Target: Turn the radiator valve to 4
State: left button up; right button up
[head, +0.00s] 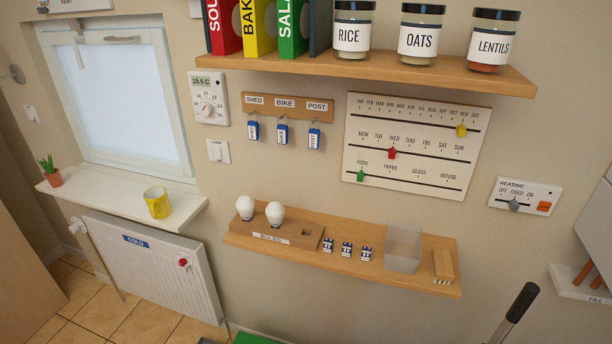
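The white radiator (150,265) hangs on the wall at the lower left, under the window sill, with a blue label reading COLD. A small white valve head (78,226) sits at its upper left end. The valve is small in view, and I cannot read any number or mark on it. A red knob-like piece (183,262) is on the radiator's front near its right side. Neither of my grippers is in view.
The white sill (120,205) above the radiator holds a yellow mug (157,203) and a potted plant (54,175). A wooden shelf (340,262) with bulbs stands to the right. A dark-gripped rod (522,302) rises at the lower right. Tiled floor (85,310) shows at lower left.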

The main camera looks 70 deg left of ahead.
aim_at(75, 228)
jog(key=u, duration=3.8)
jog(key=i+j, duration=0.1)
jog(key=j, duration=0.3)
jog(key=i+j, duration=0.15)
jog(key=j, duration=0.2)
jog(key=i+j, duration=0.1)
jog(key=j, duration=0.3)
jog(key=i+j, duration=0.25)
jog(key=i, duration=0.2)
jog(key=i+j, duration=0.3)
jog(key=i, duration=0.15)
jog(key=i+j+u, duration=0.1)
jog(key=i+j, duration=0.15)
jog(key=i, duration=0.2)
jog(key=i+l+u, duration=0.1)
jog(key=i+l, duration=0.7)
jog(key=i, duration=0.15)
jog(key=i+l, duration=0.1)
jog(key=l, duration=0.15)
jog(key=i+l, duration=0.15)
jog(key=l, duration=0.1)
